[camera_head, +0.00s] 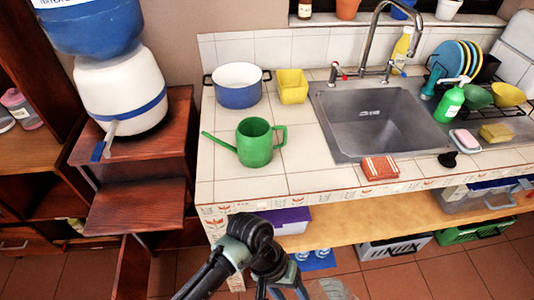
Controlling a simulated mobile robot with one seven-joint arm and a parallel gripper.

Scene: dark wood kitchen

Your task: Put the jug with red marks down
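A see-through, faintly outlined object (332,289) shows at the bottom edge, just right of my arm. It may be the jug, but most of it is cut off and I can make out no red marks on it. My arm enters at the bottom centre, in front of the counter. Its end runs out of the frame, so my gripper's fingers are not in view, and I cannot see whether they hold the see-through object.
A tiled counter (310,182) holds a green watering can (256,143), a blue-white pot (238,88), a yellow cup (292,86), a sink (380,122) and a red-brown sponge (380,168). Free tiles lie left of the sink. A water dispenser (120,90) stands left.

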